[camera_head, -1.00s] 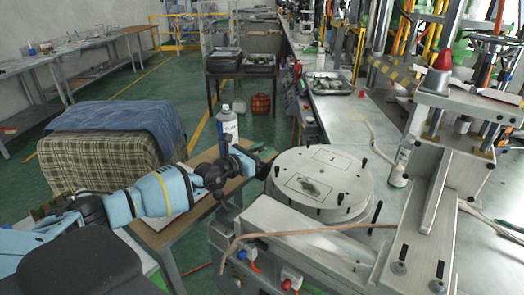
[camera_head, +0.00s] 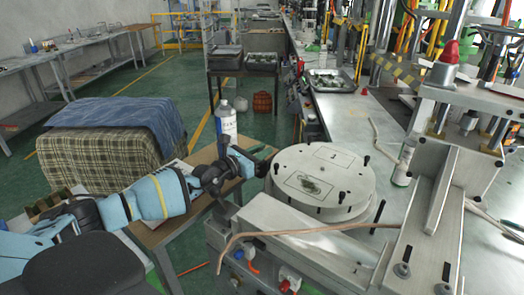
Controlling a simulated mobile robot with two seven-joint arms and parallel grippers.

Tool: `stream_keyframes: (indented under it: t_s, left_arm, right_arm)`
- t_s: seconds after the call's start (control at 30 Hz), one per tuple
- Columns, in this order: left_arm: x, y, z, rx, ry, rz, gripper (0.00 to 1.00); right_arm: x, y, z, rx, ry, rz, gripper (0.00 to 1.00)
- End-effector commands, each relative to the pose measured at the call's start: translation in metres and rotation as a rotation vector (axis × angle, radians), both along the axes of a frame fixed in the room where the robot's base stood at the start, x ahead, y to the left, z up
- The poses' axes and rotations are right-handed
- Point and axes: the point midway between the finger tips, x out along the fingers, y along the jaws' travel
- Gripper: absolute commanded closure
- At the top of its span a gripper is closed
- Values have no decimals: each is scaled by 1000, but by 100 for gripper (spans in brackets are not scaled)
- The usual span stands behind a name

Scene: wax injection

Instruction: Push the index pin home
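A round pale turntable (camera_head: 320,205) stands right of centre, with two outlined plates on its top. Several black pins stand around its rim, one at the front (camera_head: 341,197) and one at the right (camera_head: 367,160). A separate black pin (camera_head: 378,212) stands tilted at its right front side. I cannot tell which of these is the index pin. My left gripper (camera_head: 264,167) is at the turntable's left edge, by the dark rim pin there. Its fingers are small and dark, so contact and opening are unclear. My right gripper is not in view.
A white bottle (camera_head: 226,123) stands on the wooden table (camera_head: 160,236) behind my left arm. A metal press frame (camera_head: 425,230) and a white canister (camera_head: 403,165) are right of the turntable. A brown hose (camera_head: 300,232) crosses in front. Open green floor lies farther back.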

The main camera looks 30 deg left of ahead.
Motion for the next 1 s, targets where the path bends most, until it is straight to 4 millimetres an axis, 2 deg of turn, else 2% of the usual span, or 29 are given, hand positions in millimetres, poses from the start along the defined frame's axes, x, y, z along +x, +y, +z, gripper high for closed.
stream_keyframes:
  t_s: [0.03,0.17,0.53,0.67,1.0]
  left_arm:
    - [-1,-1,-8,3,16,-2,74]
    - [-1,-1,-6,2,13,-2,59]
    - [-5,1,-3,1,9,-1,59]
    - [-17,4,-3,2,9,-2,59]
    - [-61,14,-5,3,13,-2,59]
  right_arm:
    - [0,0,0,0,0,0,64]
    - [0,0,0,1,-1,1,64]
    - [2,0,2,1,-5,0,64]
    - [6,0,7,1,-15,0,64]
    - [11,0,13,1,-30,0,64]
